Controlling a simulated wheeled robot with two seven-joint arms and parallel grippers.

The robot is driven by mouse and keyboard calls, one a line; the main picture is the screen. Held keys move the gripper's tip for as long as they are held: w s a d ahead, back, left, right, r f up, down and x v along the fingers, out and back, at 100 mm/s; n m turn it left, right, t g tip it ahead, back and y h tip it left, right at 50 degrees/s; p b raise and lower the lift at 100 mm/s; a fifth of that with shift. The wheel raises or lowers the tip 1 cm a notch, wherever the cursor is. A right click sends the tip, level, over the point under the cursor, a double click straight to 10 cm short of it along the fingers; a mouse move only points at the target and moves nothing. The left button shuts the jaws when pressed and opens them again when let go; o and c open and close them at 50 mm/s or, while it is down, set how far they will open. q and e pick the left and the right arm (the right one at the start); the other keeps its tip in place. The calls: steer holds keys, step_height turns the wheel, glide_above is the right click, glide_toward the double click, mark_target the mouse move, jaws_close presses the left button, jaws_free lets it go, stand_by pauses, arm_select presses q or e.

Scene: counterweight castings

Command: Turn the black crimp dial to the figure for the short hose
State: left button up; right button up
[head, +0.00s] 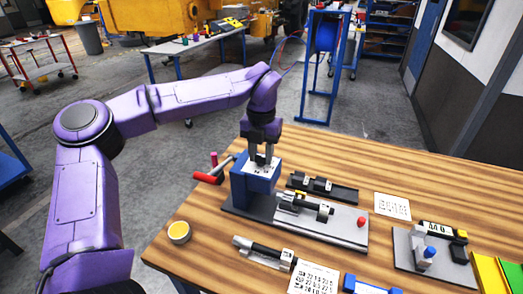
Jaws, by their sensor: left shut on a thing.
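The blue crimp unit (254,187) stands at the left end of a grey baseplate (338,229). A white marked plate (257,170) is on its top. My left gripper (263,158) points down over this plate, its fingers shut on the black crimp dial, which they mostly hide. I cannot read the dial's setting. A black hose piece with metal ends (305,204) lies on the baseplate. Another black hose (264,251) lies in front. A printed sheet with rows of figures (314,279) lies at the front edge, too small to read surely. My right gripper is out of view.
A red-handled lever (207,178) sticks out left of the unit. A black block rack (322,188) lies behind the baseplate, a white card (392,206) to its right. A second grey fixture (425,250) stands at right. A yellow-topped round tub (179,232) sits at left.

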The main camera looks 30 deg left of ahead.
mark_target(261, 156)
arm_select(q)
steer(key=shift+m, duration=0.3)
steer(key=o, duration=1)
steer(key=shift+o, duration=0.2)
step_height(261, 156, up, 11)
steer(key=b, duration=0.1)
steer(key=shift+f, duration=0.2)
